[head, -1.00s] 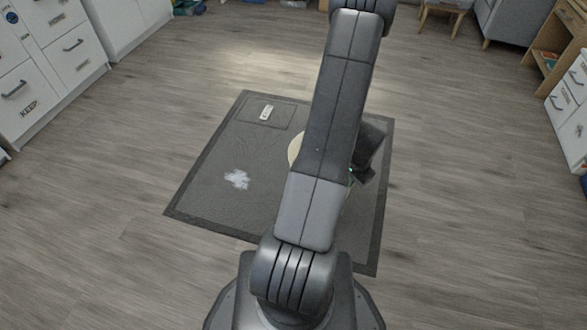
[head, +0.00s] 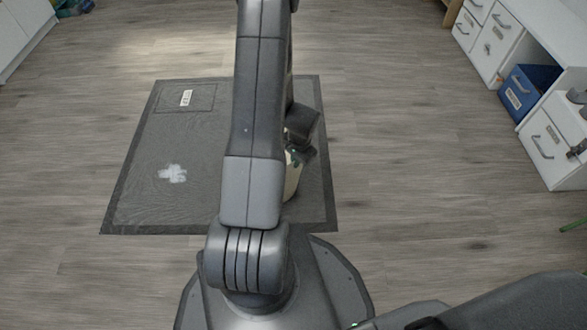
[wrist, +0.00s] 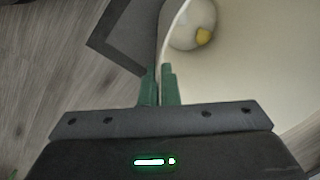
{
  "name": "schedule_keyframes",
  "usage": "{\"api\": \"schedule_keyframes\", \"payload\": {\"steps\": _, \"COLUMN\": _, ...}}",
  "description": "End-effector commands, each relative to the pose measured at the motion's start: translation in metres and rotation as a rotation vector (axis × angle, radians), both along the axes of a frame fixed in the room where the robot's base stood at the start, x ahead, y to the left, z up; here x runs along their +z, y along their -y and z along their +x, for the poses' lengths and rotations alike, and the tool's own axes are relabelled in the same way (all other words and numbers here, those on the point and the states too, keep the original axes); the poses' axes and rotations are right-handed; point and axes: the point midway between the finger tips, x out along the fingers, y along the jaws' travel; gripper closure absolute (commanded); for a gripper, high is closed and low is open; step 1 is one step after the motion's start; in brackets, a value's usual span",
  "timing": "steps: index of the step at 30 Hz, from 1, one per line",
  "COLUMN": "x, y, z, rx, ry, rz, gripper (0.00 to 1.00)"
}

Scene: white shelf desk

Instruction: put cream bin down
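The cream bin (head: 292,182) shows in the head view beside my arm, mostly hidden behind it. In the wrist view the bin (wrist: 245,75) fills the right side, and I look into its open top. A round white-and-yellow thing (wrist: 193,25) lies inside it. My gripper (wrist: 160,72) has its two green fingers close together on the bin's rim, one on each side of the wall. In the head view my gripper (head: 293,157) is partly hidden behind my arm. I cannot tell how high the bin is above the floor mat.
A dark grey mat (head: 150,200) with a white patch (head: 172,173) and a small labelled rectangle (head: 186,97) lies ahead. A white shelf desk (head: 545,150) with drawers and a blue bin (head: 527,90) stands at the right. Wood floor (head: 410,140) between is clear.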

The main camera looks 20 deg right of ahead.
Motion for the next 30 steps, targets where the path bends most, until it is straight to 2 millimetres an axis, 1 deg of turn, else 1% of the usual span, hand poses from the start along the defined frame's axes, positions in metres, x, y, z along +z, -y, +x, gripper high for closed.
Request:
{"api": "schedule_keyframes", "payload": {"steps": 6, "x": -0.031, "y": 0.000, "z": 0.000, "rx": -0.001, "ry": -0.001, "rz": 0.000, "gripper": 1.00}}
{"api": "schedule_keyframes", "payload": {"steps": 8, "x": -0.037, "y": 0.000, "z": 0.000, "rx": 0.000, "ry": 0.000, "rz": 0.000, "gripper": 1.00}}
{"api": "schedule_keyframes", "payload": {"steps": 15, "x": -0.036, "y": 0.000, "z": 0.000, "rx": 0.001, "ry": 0.001, "rz": -0.001, "gripper": 1.00}}
{"api": "schedule_keyframes", "payload": {"steps": 19, "x": -0.040, "y": 0.000, "z": 0.000, "rx": 0.001, "ry": 0.000, "rz": 0.000, "gripper": 1.00}}
{"api": "schedule_keyframes", "payload": {"steps": 20, "x": -0.040, "y": 0.000, "z": 0.000, "rx": 0.001, "ry": 0.000, "rz": 0.000, "gripper": 0.96}}
{"api": "schedule_keyframes", "payload": {"steps": 21, "x": -0.039, "y": 0.000, "z": 0.000, "rx": 0.001, "ry": 0.000, "rz": 0.000, "gripper": 0.88}}
{"api": "schedule_keyframes", "payload": {"steps": 23, "x": -0.039, "y": 0.000, "z": 0.000, "rx": 0.001, "ry": 0.000, "rz": 0.000, "gripper": 0.76}}
{"api": "schedule_keyframes", "payload": {"steps": 30, "x": -0.039, "y": 0.000, "z": 0.000, "rx": 0.001, "ry": 0.000, "rz": 0.000, "gripper": 0.76}}
